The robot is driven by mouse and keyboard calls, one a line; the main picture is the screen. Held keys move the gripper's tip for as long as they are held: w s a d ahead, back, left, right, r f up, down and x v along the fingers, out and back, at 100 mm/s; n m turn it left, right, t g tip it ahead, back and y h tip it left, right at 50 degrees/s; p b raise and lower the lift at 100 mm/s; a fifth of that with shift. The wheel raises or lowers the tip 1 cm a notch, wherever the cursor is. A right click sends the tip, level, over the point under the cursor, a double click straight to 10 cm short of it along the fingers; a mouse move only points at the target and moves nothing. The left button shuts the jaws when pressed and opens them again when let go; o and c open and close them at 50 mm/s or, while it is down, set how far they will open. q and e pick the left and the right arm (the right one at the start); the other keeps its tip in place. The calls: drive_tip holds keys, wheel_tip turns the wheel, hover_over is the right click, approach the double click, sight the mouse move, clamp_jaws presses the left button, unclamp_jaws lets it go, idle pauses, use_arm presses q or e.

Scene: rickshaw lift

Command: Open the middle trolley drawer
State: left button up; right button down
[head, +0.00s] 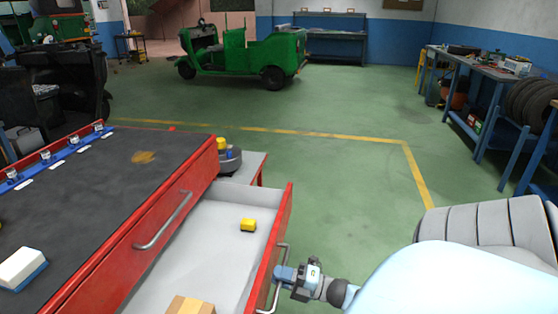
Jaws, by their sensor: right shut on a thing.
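The red trolley (130,220) with a dark top stands at the left. One of its drawers (200,245) is pulled out to the right and shows a pale inside. In it are a yellow block (248,225) and a tan box (190,306). A closed drawer front with a metal handle (163,222) sits above the open one. My right gripper (283,273) is shut on the open drawer's metal handle (276,293), at the drawer's outer face. Any lower drawers are hidden. My left gripper is not in view.
A white and blue box (20,268) lies on the trolley top. A small grey table (248,168) stands behind the drawer. A grey ribbed seat (480,233) is at the lower right. A blue workbench (485,75) lines the right wall.

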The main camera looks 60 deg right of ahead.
drive_tip(key=c, duration=1.1)
unclamp_jaws()
drive_tip(key=shift+c, duration=0.2)
drive_tip(key=p+v, duration=0.1)
drive_tip(key=v, duration=1.2)
drive_tip(key=shift+s+d, duration=0.15)
drive_tip(key=shift+s, duration=0.25)
